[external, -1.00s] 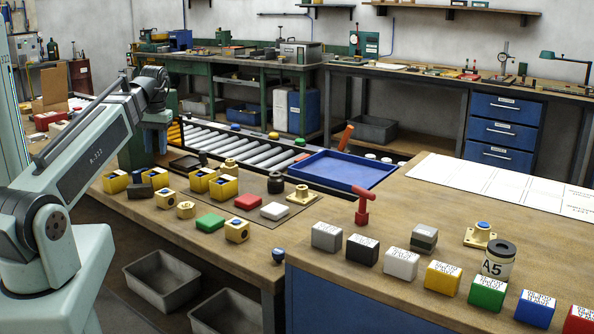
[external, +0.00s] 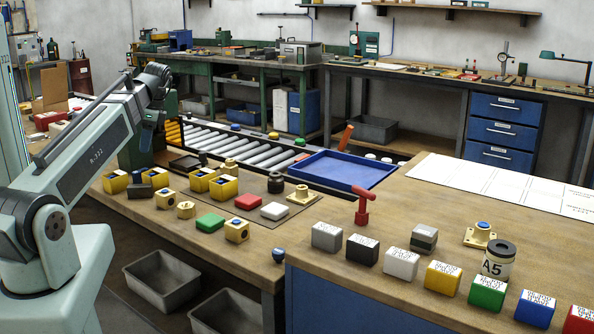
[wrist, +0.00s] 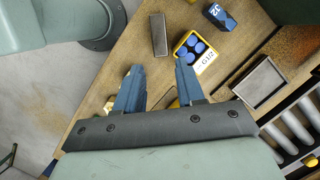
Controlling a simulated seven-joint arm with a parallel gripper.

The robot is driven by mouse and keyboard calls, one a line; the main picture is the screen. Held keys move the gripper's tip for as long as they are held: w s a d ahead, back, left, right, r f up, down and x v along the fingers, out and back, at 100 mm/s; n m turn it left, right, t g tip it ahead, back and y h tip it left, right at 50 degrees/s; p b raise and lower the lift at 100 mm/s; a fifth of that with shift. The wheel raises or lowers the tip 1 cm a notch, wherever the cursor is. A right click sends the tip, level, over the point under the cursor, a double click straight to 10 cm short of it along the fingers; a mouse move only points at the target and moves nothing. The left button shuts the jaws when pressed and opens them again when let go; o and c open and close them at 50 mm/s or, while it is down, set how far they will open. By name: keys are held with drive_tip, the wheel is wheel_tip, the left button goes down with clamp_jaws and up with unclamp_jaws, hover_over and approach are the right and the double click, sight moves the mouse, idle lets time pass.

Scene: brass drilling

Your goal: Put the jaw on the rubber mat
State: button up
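A plain grey steel bar (wrist: 159,34), which looks like the jaw, lies on the wooden bench in the wrist view, just beyond my fingertips. A dark block (external: 140,191) by the yellow boxes in the external view may be the same piece; I cannot tell for sure. My gripper (wrist: 158,70) is open, with two blue fingers apart and nothing between them. In the external view it is hidden behind my arm. A thin grey mat (external: 262,222), apparently the rubber mat, lies on the bench with red and white blocks on it.
A yellow box with blue round tops (wrist: 195,52) and a blue block (wrist: 220,16) lie right of the bar. A dark-framed tray (wrist: 258,83) sits near the roller conveyor (wrist: 297,128). Green (external: 210,222) and yellow blocks crowd the bench's front. A blue tray (external: 343,172) stands further back.

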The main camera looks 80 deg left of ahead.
hover_over(140, 185)
drive_tip(key=w, duration=0.2)
drive_tip(key=shift+m, duration=0.4)
drive_tip(key=shift+w+f+x, duration=0.1)
drive_tip(key=shift+w+x, duration=0.2)
drive_tip(key=shift+x, duration=1.05)
drive_tip(key=shift+w+f+x, duration=0.1)
drive_tip(key=shift+w+x, duration=0.2)
drive_tip(key=shift+x, duration=1.1)
drive_tip(key=shift+w+f+x, duration=0.1)
drive_tip(key=shift+w+x, duration=0.25)
drive_tip(key=shift+x, duration=1)
drive_tip(key=shift+x, duration=2.55)
drive_tip(key=shift+d, duration=0.1)
drive_tip(key=shift+c, duration=0.3)
clamp_jaws()
